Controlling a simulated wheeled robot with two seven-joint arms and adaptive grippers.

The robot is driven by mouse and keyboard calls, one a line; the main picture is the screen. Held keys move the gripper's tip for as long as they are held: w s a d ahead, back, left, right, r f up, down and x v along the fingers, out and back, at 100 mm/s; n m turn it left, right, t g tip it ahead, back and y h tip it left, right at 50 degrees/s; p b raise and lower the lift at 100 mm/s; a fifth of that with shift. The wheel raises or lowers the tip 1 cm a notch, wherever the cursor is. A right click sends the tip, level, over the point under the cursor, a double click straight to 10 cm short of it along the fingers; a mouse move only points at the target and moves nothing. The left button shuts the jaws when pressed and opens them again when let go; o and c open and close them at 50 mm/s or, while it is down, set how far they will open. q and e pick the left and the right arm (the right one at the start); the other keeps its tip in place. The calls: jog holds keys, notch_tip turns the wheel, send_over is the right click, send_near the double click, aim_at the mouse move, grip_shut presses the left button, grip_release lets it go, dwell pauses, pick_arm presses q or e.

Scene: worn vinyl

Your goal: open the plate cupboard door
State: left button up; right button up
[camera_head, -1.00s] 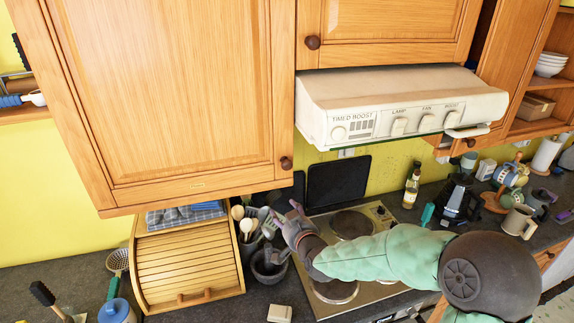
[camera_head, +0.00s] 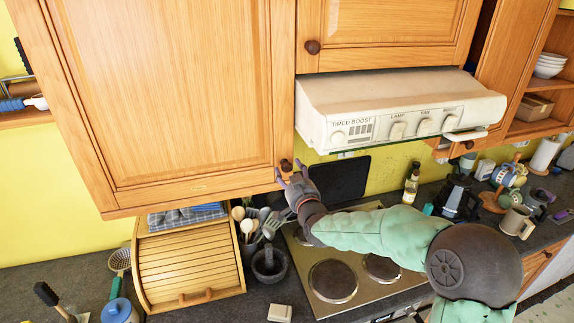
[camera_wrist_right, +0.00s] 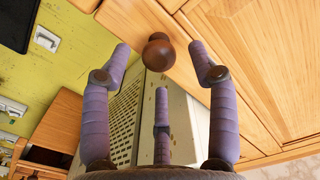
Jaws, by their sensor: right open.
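The large wooden cupboard door (camera_head: 170,95) fills the upper left of the head view and is shut. Its round brown knob (camera_head: 286,165) sits at the door's lower right corner. My right gripper (camera_head: 291,175) is just below the knob, with its purple fingers spread and pointing up at it. In the right wrist view the knob (camera_wrist_right: 158,52) shows between the tips of the open fingers, and no finger is seen closed on it. My left gripper is not in view.
A cream range hood (camera_head: 400,110) juts out right of the door. Below are a hob (camera_head: 345,285), a utensil pot (camera_head: 248,245), a mortar (camera_head: 269,266) and a wooden bread bin (camera_head: 190,265). A second cupboard door (camera_head: 385,30) is above the hood.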

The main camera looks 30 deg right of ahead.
aim_at(288, 169)
jog(key=shift+p+x, duration=0.4)
jog(key=shift+x, duration=1.45)
grip_shut()
